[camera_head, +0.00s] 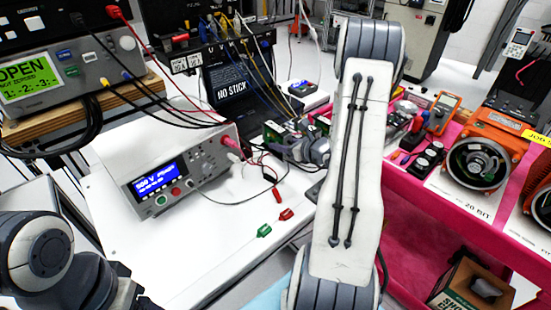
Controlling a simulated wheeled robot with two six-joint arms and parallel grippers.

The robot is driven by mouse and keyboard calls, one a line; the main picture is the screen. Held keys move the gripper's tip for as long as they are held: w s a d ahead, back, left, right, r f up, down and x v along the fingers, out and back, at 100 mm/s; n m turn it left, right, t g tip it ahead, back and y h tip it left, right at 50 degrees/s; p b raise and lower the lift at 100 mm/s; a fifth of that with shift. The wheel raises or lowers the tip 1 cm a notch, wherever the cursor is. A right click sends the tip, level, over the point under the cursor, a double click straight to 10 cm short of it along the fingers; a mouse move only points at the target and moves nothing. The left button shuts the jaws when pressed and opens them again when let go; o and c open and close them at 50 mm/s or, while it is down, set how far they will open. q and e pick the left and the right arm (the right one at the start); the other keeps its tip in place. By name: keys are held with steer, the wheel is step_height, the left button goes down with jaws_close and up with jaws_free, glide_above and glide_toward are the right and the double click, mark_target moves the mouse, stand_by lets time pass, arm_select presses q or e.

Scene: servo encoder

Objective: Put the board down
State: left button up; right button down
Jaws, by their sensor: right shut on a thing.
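A green circuit board (273,132) is beyond the white table's middle, just left of my large right arm link. My right gripper (294,147) is shut on the board; the arm link partly hides the gripper and its surroundings. I cannot tell whether the board touches the surface beneath it. My left arm is at the bottom left; the dark end of it, toward the left gripper (127,296), is cut off by the frame edge, and its fingers do not show.
A bench meter (172,172) with a blue display stands on the white table (130,240). Red and green clips (286,214) lie with loose leads in front of it. A pink bench (425,215) with orange motor units (480,160) is at right.

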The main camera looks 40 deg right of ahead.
step_height(320, 180, down, 6)
steer(key=shift+f, duration=0.1)
steer(key=shift+f, duration=0.15)
steer(key=shift+f, duration=0.15)
steer(key=shift+c, duration=2.2)
jaws_free()
steer(key=shift+r, duration=0.2)
